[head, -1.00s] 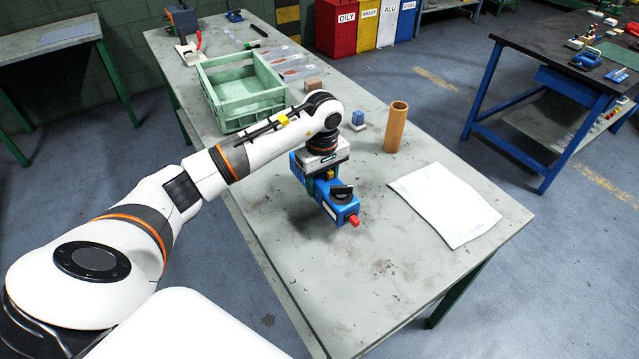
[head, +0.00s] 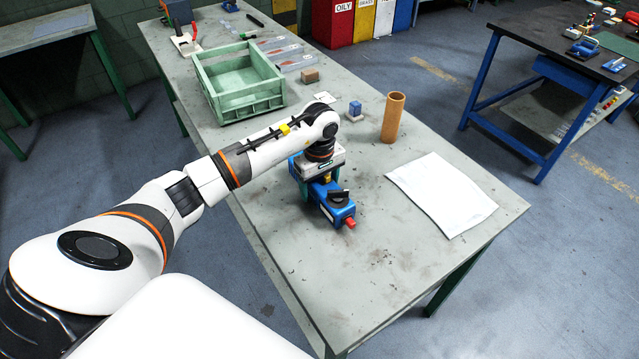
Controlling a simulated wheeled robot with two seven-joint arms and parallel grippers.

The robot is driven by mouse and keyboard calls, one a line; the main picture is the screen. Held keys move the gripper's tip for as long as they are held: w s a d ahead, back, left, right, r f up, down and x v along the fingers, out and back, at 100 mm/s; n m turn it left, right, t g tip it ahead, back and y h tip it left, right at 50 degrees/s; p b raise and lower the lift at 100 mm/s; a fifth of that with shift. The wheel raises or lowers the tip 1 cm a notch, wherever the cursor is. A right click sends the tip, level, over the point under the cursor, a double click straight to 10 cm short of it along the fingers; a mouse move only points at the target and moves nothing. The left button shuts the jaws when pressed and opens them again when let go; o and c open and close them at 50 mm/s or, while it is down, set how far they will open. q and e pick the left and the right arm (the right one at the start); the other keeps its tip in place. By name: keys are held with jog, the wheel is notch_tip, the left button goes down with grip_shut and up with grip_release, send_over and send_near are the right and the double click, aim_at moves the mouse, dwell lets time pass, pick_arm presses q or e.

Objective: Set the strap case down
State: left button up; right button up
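The strap case (head: 335,208) is a blue, box-like thing with a black knob on top and a red tip at its near right end. My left gripper (head: 320,180) points down over it from above, with its fingers on the case's sides. The gripper is shut on the case, though the arm hides part of the grip. The case is low over the grey table (head: 400,265); I cannot tell whether it touches the top. My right gripper is not in view.
A white sheet (head: 440,193) lies to the right of the case. A brown tube (head: 392,118) stands behind it. A small blue block (head: 355,109), a brown block (head: 310,76) and a green crate (head: 240,85) are further back. The near table is clear.

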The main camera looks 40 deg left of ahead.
pick_arm(q)
jog(key=shift+r, duration=0.3)
notch_tip(320, 180, up, 12)
jog(key=b, duration=0.1)
jog(key=shift+f+b, duration=0.2)
jog(key=shift+b, duration=0.15)
dwell(0.3)
